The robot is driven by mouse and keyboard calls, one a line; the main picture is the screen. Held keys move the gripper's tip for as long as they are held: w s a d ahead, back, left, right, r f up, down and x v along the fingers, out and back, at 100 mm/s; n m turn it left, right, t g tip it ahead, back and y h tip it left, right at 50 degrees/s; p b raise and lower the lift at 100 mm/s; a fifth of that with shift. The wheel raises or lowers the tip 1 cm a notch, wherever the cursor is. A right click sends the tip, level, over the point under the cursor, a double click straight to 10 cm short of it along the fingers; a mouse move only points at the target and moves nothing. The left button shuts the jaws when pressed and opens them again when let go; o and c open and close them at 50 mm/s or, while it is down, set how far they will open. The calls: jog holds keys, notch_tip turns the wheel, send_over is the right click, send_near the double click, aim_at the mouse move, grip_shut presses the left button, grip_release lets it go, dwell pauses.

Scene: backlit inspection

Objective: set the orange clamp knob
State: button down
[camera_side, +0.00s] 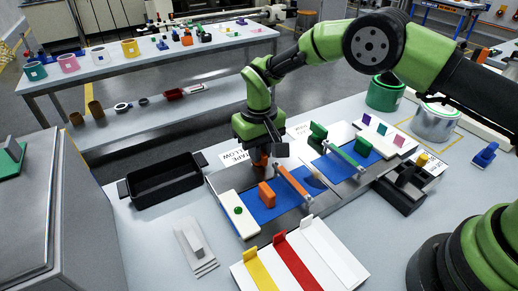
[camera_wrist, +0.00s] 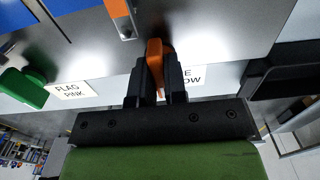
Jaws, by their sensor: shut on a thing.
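The orange clamp knob (camera_wrist: 155,52) is between my gripper's fingers (camera_wrist: 156,75) in the wrist view, and my gripper is shut on it. In the side view the knob (camera_side: 260,159) shows as a small orange patch under my gripper (camera_side: 262,153), mostly hidden by the dark jaws. An orange clamp bar (camera_side: 292,184) lies across the blue panel just in front of the knob; its end (camera_wrist: 120,15) also shows in the wrist view. An orange block (camera_side: 266,194) stands on the panel nearer the camera, apart from my gripper.
A green knob (camera_side: 317,135) and green bar (camera_side: 345,154) are to the right on the fixture. A black tray (camera_side: 165,180) stands left of my gripper. Yellow and red strips (camera_side: 292,262) lie on a white board in front. Small flags (camera_side: 382,129) stand at the right.

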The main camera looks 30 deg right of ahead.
dwell(0.4)
jog(key=c, duration=1.2)
grip_release()
jog(key=shift+o, duration=0.2)
jog(key=shift+r, duration=0.1)
notch_tip(320, 180, up, 10)
jog(key=shift+f, duration=0.1)
